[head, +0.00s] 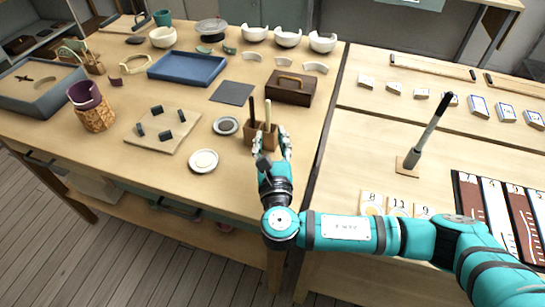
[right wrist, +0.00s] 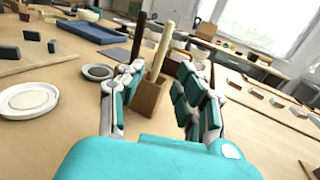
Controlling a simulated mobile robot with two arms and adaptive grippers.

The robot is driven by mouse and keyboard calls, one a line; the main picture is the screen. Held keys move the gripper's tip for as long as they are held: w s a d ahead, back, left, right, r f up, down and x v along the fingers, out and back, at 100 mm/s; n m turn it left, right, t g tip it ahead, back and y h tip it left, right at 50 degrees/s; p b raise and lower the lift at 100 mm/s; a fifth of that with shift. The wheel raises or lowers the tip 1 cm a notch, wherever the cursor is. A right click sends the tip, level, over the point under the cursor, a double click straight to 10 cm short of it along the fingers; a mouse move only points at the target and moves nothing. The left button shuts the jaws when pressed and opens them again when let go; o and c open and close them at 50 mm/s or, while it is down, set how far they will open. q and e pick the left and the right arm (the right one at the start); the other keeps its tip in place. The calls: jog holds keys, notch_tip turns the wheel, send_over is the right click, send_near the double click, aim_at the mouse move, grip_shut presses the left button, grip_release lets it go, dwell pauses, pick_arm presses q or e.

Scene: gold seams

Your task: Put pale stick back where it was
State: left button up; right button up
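The pale stick (head: 267,112) stands upright, slightly tilted, in a small wooden holder (head: 249,135). A dark stick (head: 252,108) stands in the same holder, to its left. My right gripper (head: 271,146) is at the near side of the holder. In the right wrist view its fingers (right wrist: 160,100) are spread wide, with the pale stick (right wrist: 160,55) and the holder (right wrist: 149,98) seen between them. The fingers look apart from the stick. The dark stick (right wrist: 138,38) is beyond the left finger. My left gripper is not in view.
Two round dishes, a grey-centred one (head: 226,125) and a white one (head: 203,161), lie left of the holder. A dark wooden box with a handle (head: 290,89) stands behind it. A grey upright tool on a base (head: 430,130) stands to the right.

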jog(key=s, duration=0.6)
jog(key=shift+s+d, duration=0.2)
jog(key=shift+f, duration=0.1)
